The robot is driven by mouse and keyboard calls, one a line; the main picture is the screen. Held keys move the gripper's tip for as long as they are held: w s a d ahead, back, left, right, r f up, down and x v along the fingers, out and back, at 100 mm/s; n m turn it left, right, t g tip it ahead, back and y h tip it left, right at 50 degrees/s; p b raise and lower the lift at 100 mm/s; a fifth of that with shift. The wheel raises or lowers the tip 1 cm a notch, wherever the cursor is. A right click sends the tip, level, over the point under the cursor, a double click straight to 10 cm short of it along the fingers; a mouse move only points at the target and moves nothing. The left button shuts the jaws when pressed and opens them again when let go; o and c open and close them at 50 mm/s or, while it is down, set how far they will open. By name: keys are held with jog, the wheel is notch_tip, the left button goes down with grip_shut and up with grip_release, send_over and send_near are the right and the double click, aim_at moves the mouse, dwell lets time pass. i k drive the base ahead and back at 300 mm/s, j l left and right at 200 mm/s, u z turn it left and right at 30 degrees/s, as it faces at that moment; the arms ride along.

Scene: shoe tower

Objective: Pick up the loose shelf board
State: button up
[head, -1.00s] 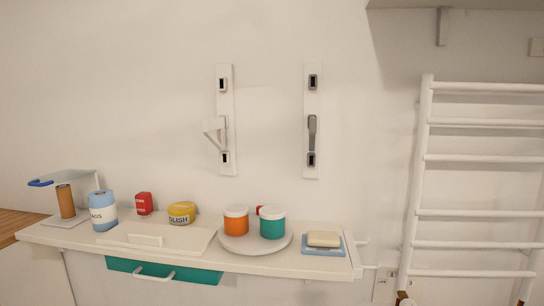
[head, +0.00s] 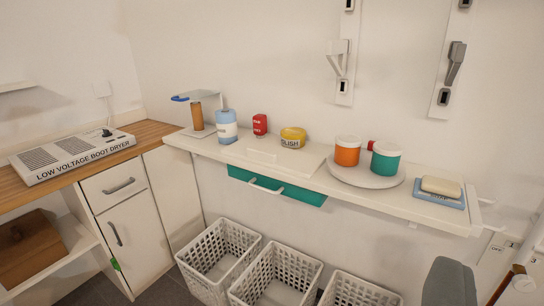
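No separate board is clearly marked as the loose shelf board. A flat white panel (head: 272,157) with a raised bar lies on the long white shelf (head: 425,213), left of the middle; I cannot tell if it is the loose board. Two white upright strips with slots are on the wall above. The left strip (head: 343,88) bears a white bracket sticking out; the right strip (head: 442,98) bears a grey lever-like piece (head: 456,62). My gripper is not seen in this view.
The long shelf bears a round tray (head: 338,173) with orange (head: 347,156) and green (head: 385,166) jars, a soap dish (head: 440,199), a bottle (head: 227,130) and tins. A teal drawer (head: 305,195) and white baskets (head: 275,270) are below. A boot dryer (head: 70,155) stands left.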

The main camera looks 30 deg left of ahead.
aim_at(304, 164)
jog(key=i+j, duration=0.4)
jog(key=j, duration=0.15)
jog(key=i+j, duration=0.35)
jog(key=j, duration=0.2)
jog(key=j+u, duration=0.05)
